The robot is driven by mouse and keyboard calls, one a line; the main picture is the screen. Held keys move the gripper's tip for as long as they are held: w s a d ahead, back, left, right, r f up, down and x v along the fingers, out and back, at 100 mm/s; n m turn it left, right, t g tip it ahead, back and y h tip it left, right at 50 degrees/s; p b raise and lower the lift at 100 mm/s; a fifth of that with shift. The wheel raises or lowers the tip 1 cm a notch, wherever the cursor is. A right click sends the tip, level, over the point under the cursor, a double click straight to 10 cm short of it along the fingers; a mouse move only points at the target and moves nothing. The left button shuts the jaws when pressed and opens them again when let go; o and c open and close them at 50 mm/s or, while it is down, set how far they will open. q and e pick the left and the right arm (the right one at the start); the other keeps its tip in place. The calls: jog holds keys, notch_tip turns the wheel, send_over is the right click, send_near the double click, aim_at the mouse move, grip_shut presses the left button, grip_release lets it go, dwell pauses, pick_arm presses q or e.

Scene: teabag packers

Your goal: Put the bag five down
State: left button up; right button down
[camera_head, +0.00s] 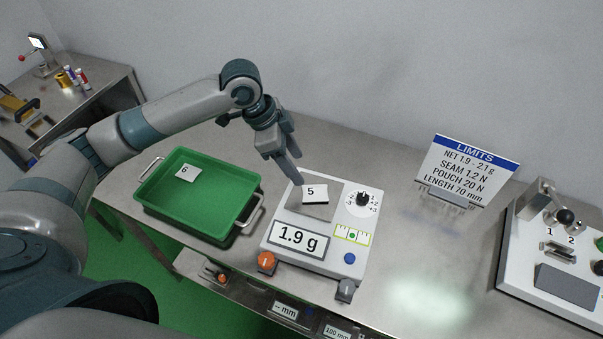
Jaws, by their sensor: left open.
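Bag five (314,193) is a small white bag marked "5". It lies on the pan of the white scale (287,256), whose display reads 1.9 g. My left gripper (293,178) points down just left of and behind the bag, above the scale's back edge. Its jaws are open and hold nothing that I can see. A gap between the fingertips and the bag is hard to judge. My right gripper is not in view.
A green tray (158,207) holding a bag marked "6" (187,172) stands left of the scale. A limits sign (463,168) stands at the back. A grey-white device (515,262) is at the right. Bare steel table (420,265) lies between scale and device.

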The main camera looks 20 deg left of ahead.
pick_arm(q)
jog(key=shift+s+a+r, duration=0.15)
jog(key=shift+a+r, duration=0.1)
jog(key=shift+r, duration=0.4)
dwell(0.3)
jog(key=shift+s+f, duration=0.1)
